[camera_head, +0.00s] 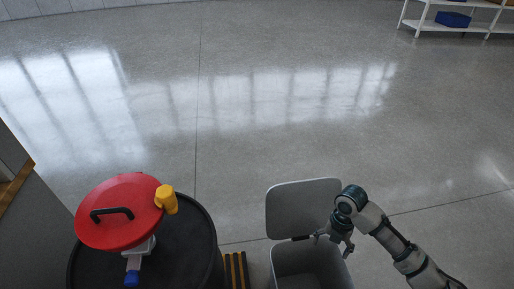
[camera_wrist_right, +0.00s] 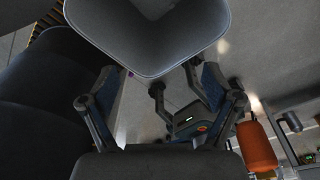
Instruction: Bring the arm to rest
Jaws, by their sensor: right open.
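My right arm comes in from the lower right in the head view. Its gripper (camera_head: 334,240) is above the near rim area of a grey bin (camera_head: 300,262), close to the raised lid (camera_head: 303,207). In the right wrist view the two fingers of the gripper (camera_wrist_right: 153,82) stand apart with nothing between them. A grey rounded shell, which looks like part of the bin (camera_wrist_right: 150,35), fills the top of that view beyond the fingers. Whether the gripper touches the bin cannot be told. My left gripper is not in view.
A white shelf (camera_head: 460,30) with a blue box (camera_head: 453,19) is at the far right. The floor between is clear.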

